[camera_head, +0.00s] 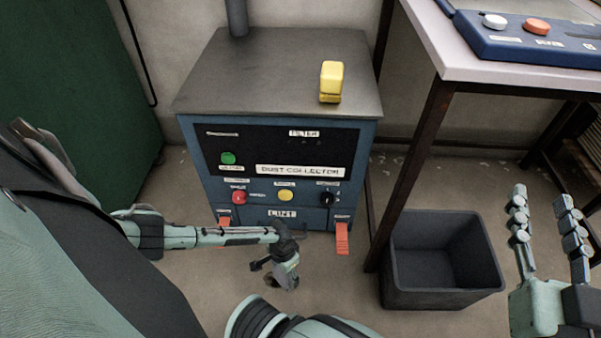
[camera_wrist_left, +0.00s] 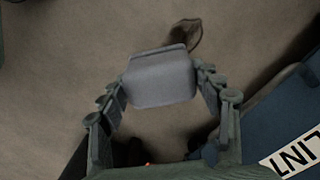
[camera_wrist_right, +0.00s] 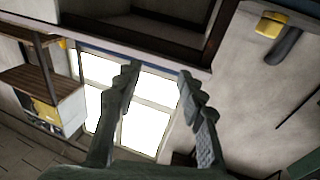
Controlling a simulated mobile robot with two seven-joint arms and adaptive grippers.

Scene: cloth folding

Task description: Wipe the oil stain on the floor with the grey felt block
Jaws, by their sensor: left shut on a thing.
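The grey felt block (camera_wrist_left: 160,78) is between the fingers of my left gripper (camera_wrist_left: 160,85), which is shut on it. In the left wrist view a dark brown oil stain (camera_wrist_left: 186,36) shows on the floor just beyond the block, partly covered by it. I cannot tell whether the block touches the floor. In the head view my left gripper (camera_head: 283,272) is low in front of the dust collector, and the block is hard to make out there. My right gripper (camera_head: 548,230) is open and empty at the right, its fingers apart; it also shows in the right wrist view (camera_wrist_right: 158,75).
The blue dust collector (camera_head: 225,133) stands behind my left gripper, with a yellow object (camera_head: 331,82) on top. An empty dark bin (camera_head: 395,292) stands on the floor between my grippers. A table (camera_head: 425,40) is at the upper right, and a green cabinet (camera_head: 75,90) is at the left.

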